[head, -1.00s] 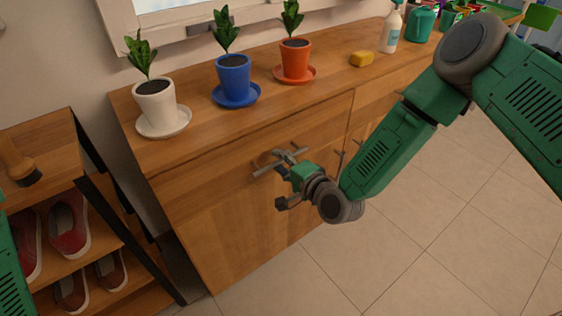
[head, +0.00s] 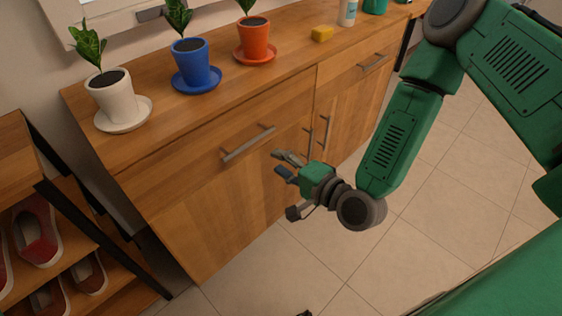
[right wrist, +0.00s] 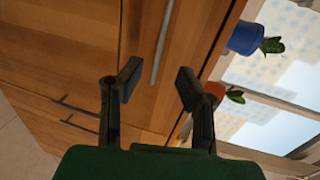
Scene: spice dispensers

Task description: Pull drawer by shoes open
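The drawer by the shoes (head: 185,170) is the left one in the wooden cabinet, and its front looks flush. Its grey bar handle (head: 248,143) also shows in the right wrist view (right wrist: 162,45), ahead of the fingers. My right gripper (head: 282,165) is in front of the cabinet, to the right of and below the handle in the head view. Its fingers, seen in the right wrist view (right wrist: 157,88), are apart with nothing between them, and do not touch the handle. The shoes (head: 38,240) sit on a rack at the left.
White (head: 110,95), blue (head: 190,58) and orange (head: 255,40) pots stand on the cabinet top, with a yellow sponge (head: 321,34). The tiled floor (head: 300,260) in front is clear.

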